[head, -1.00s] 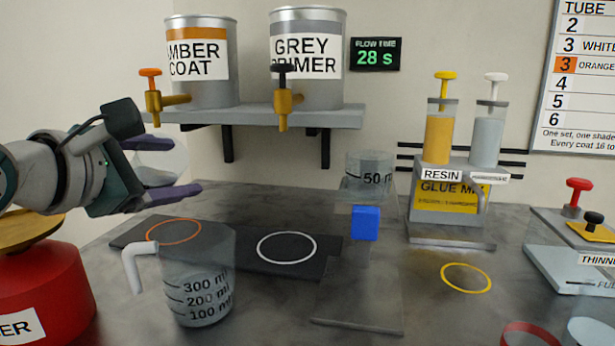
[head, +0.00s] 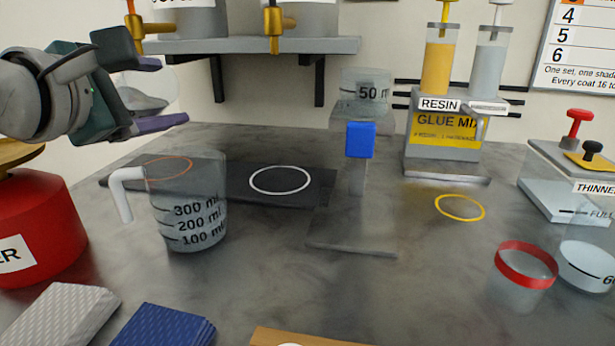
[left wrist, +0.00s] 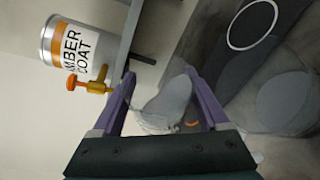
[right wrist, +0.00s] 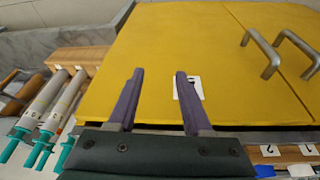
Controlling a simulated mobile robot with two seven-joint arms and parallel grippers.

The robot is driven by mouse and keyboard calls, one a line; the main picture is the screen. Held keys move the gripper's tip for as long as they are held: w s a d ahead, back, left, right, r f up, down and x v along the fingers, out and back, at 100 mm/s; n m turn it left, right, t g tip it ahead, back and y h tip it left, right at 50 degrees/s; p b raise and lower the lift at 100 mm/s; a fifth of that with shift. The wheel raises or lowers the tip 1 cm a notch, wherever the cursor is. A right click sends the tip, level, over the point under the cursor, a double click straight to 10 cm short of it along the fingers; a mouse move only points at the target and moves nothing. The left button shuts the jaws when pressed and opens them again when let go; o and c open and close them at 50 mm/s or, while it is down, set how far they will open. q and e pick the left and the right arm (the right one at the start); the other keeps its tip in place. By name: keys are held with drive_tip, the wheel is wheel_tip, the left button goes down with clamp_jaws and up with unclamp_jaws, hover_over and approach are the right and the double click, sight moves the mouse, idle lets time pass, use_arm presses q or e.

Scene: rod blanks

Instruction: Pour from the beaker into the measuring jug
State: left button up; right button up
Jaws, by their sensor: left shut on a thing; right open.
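My left gripper (head: 160,95) is shut on a clear beaker (head: 140,88), held up behind and left of the jug, above the counter. The beaker also shows between the fingers in the left wrist view (left wrist: 165,103), with a grey surface inside; its exact tilt is hard to tell. The clear measuring jug (head: 190,215) stands upright on the counter with its white handle to the left and dark marks for 100, 200 and 300 ml. How full it is is unclear. My right gripper (right wrist: 157,100) is open and empty before a yellow cabinet front, outside the head view.
A dark mat (head: 225,185) with orange and white rings lies behind the jug. A stand (head: 350,248) carries a clear 50 ml cup (head: 365,95). A red can (head: 35,230) is at left; a shelf (head: 240,46) hangs behind.

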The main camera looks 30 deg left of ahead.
use_arm(q)
drive_tip(key=shift+m, duration=0.3)
drive_tip(key=shift+d, duration=0.1)
idle(0.3)
drive_tip(key=shift+f+m, duration=0.1)
drive_tip(key=shift+m, duration=0.2)
drive_tip(key=shift+t+y, duration=0.3)
drive_tip(key=shift+f+m, duration=0.1)
drive_tip(key=shift+m, duration=0.4)
drive_tip(key=shift+d+f+m+t+y, duration=0.2)
drive_tip(key=shift+f+m+t+y, duration=0.15)
drive_tip(key=shift+m, duration=0.35)
idle(0.4)
drive_tip(key=shift+d+r, duration=0.1)
drive_tip(key=shift+d+m+b, duration=0.1)
drive_tip(key=shift+m+b, duration=0.25)
drive_tip(key=shift+m, duration=0.25)
idle(0.4)
